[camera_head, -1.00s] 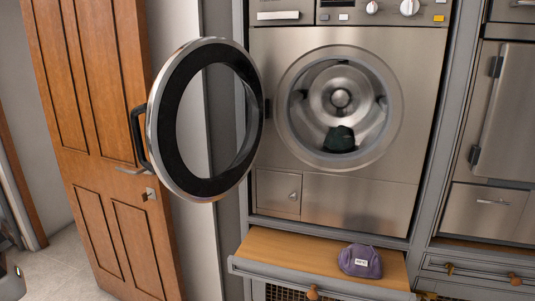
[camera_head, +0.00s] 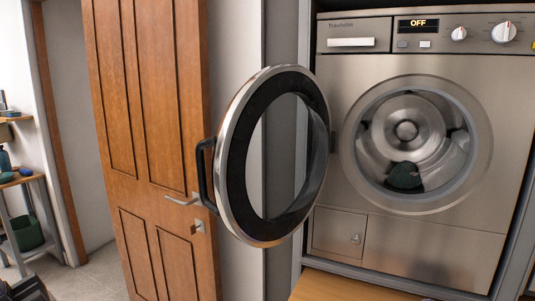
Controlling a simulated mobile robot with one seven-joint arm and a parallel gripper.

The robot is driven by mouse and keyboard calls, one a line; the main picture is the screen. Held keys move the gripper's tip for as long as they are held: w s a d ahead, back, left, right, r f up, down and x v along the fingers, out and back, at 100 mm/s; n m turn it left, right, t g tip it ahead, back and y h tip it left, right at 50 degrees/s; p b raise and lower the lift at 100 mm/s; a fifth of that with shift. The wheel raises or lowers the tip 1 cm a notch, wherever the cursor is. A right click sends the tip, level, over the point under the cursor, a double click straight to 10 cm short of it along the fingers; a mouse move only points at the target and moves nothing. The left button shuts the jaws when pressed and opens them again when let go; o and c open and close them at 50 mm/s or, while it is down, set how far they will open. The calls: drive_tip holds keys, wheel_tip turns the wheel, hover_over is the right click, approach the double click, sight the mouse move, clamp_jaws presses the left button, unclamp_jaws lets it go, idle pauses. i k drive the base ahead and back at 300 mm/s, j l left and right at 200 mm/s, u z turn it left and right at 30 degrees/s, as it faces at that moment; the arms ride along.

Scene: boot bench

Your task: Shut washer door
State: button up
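The washer (camera_head: 420,245) is a steel front-loader at the right, its display reading OFF. Its round door (camera_head: 238,150), with a dark ring and chrome rim, stands wide open, swung out to the left from its hinge at the left of the opening. A black handle (camera_head: 203,175) sits on the door's left edge. The drum (camera_head: 408,130) is exposed and holds a dark green item (camera_head: 405,177) at its bottom. My gripper is not clearly in view; only a dark part shows at the lower left corner.
A wooden panelled door (camera_head: 150,130) with a lever handle (camera_head: 182,200) stands just behind the washer door. A wooden bench surface (camera_head: 335,288) juts out below the washer. At the far left is a shelf with a green bin (camera_head: 27,233). Bare floor shows at the lower left.

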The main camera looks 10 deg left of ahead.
sight(231, 144)
drive_tip(key=i+j, duration=0.25)
drive_tip(key=j, duration=0.15)
drive_tip(key=i+j, duration=0.2)
drive_tip(key=j, duration=0.2)
drive_tip(key=i+j, duration=0.45)
drive_tip(key=j, duration=0.3)
drive_tip(key=i+j, duration=0.25)
drive_tip(key=j, duration=0.15)
drive_tip(key=i+j+z, duration=0.35)
drive_tip(key=j+z, duration=0.15)
drive_tip(key=j, duration=0.25)
drive_tip(key=z, duration=1.05)
drive_tip(key=k+j+u, duration=0.15)
drive_tip(key=k, duration=0.3)
drive_tip(key=k+j+u, duration=0.15)
drive_tip(key=k, duration=0.35)
drive_tip(key=i+j, duration=0.1)
drive_tip(key=i, duration=0.3)
drive_tip(key=u, duration=0.05)
